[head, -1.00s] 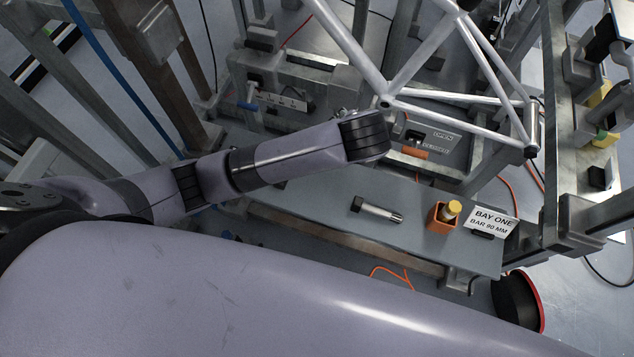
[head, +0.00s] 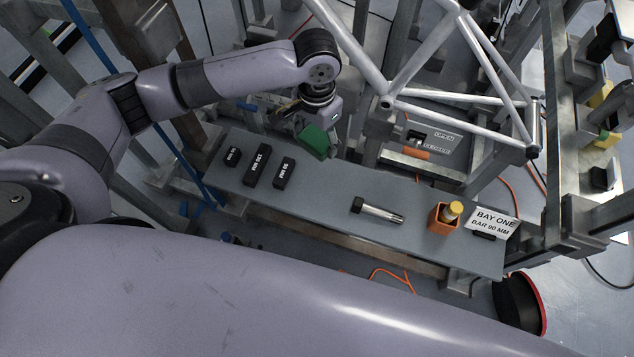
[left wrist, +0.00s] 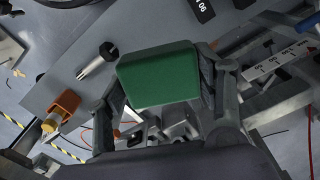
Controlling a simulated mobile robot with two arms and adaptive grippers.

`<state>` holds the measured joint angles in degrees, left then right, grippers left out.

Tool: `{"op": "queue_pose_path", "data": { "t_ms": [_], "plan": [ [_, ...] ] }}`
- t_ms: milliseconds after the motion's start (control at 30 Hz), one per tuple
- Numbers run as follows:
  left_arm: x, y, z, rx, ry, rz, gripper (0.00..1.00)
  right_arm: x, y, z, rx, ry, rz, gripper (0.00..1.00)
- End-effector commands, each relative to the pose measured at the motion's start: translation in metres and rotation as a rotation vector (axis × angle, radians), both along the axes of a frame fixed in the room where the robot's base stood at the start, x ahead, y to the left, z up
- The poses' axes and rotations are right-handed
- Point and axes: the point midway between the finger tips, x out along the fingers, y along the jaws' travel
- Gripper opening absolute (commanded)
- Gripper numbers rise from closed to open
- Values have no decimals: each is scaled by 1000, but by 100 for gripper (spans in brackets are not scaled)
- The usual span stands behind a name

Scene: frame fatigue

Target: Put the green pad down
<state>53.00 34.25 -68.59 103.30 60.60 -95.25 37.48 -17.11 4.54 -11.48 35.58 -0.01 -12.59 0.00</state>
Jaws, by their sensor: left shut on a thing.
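The green pad (head: 316,141) is in my left gripper (head: 310,118), held over the back edge of the grey bench (head: 330,197) in the head view. In the left wrist view the pad (left wrist: 160,78) is a green block with rounded edges. The fingers of my left gripper (left wrist: 160,100) are shut on it from both sides. I cannot tell exactly how high above the bench it is. My right gripper is not in view.
A silver tube frame (head: 400,70) stands behind. The bench between blocks and tool is clear.

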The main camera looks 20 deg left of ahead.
Motion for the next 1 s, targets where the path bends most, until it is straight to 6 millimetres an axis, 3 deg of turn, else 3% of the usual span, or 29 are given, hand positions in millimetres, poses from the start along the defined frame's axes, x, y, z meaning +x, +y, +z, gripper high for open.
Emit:
{"op": "queue_pose_path", "data": {
  "t_ms": [167,600,1000],
  "plan": [
    [-1,0,-23,2,4,1,41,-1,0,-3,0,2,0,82],
    [-1,0,-136,2,2,0,41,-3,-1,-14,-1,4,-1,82],
    [-2,0,-181,2,4,1,41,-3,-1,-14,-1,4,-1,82]
  ]
}}
